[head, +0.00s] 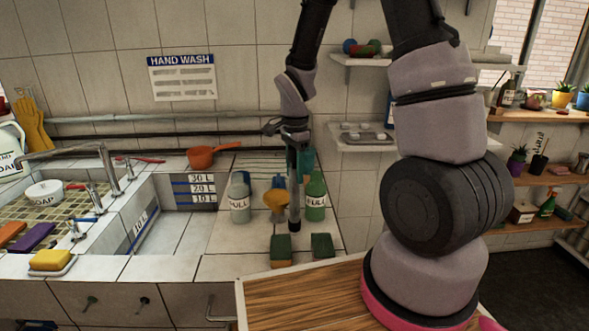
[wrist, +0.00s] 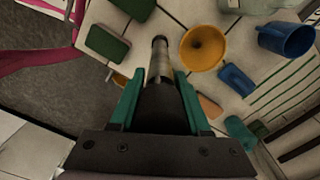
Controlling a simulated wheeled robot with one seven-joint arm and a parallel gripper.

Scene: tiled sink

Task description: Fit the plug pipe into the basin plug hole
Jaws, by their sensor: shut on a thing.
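The plug pipe (head: 294,196) is a dark, slim tube that hangs upright from my gripper (head: 292,140) over the right-hand counter. In the wrist view the pipe (wrist: 158,72) points away between the green fingers of my gripper (wrist: 160,100), which is shut on it. Its lower end is near the green sponges; I cannot tell whether it touches the counter. The tiled basin (head: 180,228) with litre marks lies to the left of the gripper. Its plug hole is hidden from both views.
Close around the pipe stand a yellow funnel (head: 276,200), two FULL bottles (head: 239,198) (head: 315,198) and two green sponges (head: 281,250) (head: 322,246). An orange pan (head: 205,157) sits behind the basin. A tap (head: 108,168) stands at the basin's left. A wooden worktop (head: 300,296) is in front.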

